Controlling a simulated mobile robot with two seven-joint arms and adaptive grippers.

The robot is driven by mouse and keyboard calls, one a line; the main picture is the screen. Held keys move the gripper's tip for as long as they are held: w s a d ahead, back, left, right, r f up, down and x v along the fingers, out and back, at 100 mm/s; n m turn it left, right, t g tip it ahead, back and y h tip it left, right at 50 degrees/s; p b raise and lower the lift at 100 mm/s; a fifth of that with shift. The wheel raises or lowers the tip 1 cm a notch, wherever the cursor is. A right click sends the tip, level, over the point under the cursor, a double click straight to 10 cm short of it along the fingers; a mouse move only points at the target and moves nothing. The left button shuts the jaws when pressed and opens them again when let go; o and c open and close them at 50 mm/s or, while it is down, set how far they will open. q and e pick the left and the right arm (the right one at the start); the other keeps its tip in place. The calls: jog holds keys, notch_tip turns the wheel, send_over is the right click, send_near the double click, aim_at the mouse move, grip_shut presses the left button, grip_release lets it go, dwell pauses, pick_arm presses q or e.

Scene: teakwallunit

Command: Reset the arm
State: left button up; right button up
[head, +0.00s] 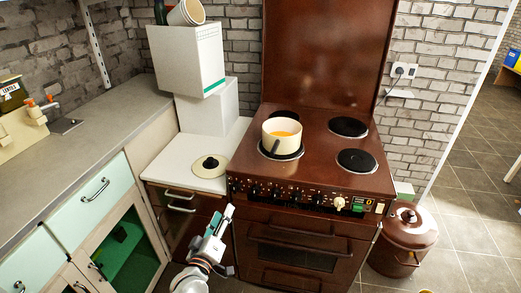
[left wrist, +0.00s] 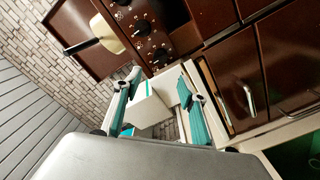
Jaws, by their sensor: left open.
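My left gripper (head: 222,222) is in front of the stove's left front edge, below the knob panel, in the head view. Its two teal-lined fingers (left wrist: 160,105) stand apart in the left wrist view, with nothing between them. The pot also shows at the upper left of the left wrist view (left wrist: 109,33). My right gripper is not seen in either view.
A round lid (head: 210,166) lies on the white counter left of the stove, before two stacked white boxes (head: 186,60). A grey worktop (head: 70,140) with mint drawers (head: 86,200) runs along the left. A brown lidded bin (head: 404,240) stands right of the stove.

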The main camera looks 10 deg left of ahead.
pick_arm(q)
jog(key=s+d+f+m+g+h, duration=0.1)
jog(key=s+d+f+m+g, duration=0.1)
jog(key=s, duration=0.6)
jog(key=s+d+f+m+g+h, duration=0.1)
jog(key=s+d+f+m+g, duration=0.1)
jog(key=s+f+m, duration=0.3)
jog(key=s+d+f+m+g, duration=0.2)
jog(key=s+m, duration=0.4)
jog(key=s, duration=0.6)
notch_tip(320, 180, down, 2)
jog(key=shift+m+g+h, duration=0.3)
jog(key=shift+g+h, duration=0.1)
jog(key=shift+g, duration=0.2)
